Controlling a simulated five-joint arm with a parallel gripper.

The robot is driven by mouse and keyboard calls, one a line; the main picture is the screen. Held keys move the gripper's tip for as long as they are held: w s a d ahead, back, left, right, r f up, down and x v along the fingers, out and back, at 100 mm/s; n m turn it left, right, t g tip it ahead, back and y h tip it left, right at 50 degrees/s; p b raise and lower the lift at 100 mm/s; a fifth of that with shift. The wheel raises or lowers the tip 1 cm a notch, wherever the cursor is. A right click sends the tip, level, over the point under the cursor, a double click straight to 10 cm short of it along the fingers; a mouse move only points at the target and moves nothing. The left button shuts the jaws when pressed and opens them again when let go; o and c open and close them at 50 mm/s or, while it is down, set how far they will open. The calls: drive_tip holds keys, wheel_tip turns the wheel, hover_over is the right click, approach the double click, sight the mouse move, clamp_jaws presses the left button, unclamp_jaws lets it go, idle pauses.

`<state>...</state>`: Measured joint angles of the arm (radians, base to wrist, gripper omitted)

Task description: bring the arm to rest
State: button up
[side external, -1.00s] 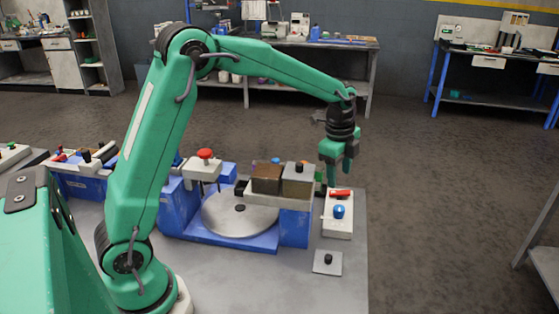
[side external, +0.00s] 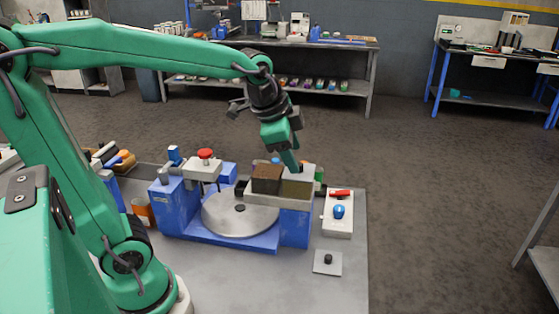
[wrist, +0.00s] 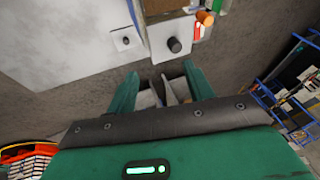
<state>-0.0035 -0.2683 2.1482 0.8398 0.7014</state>
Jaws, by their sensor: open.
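My gripper (side external: 292,146) is green and hangs tilted above the back of the blue machine on the table, beyond the brown block (side external: 266,178). In the wrist view its two green fingers (wrist: 158,85) stand apart with nothing held between them. In the side view the fingertips come close to the block tops in the picture; I cannot tell the exact gap.
The machine has a round grey turntable (side external: 241,214) and a red knob (side external: 205,154). A white box with a blue knob (side external: 339,212) and a small plate with a black knob (side external: 328,261) sit at the right. The table front (side external: 235,285) is clear.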

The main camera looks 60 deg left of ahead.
drive_tip(key=s+f+n, duration=0.1)
drive_tip(key=s+n, duration=0.7)
drive_tip(key=s, duration=0.5)
drive_tip(key=shift+f+t, duration=0.35)
drive_tip(key=shift+t, duration=0.05)
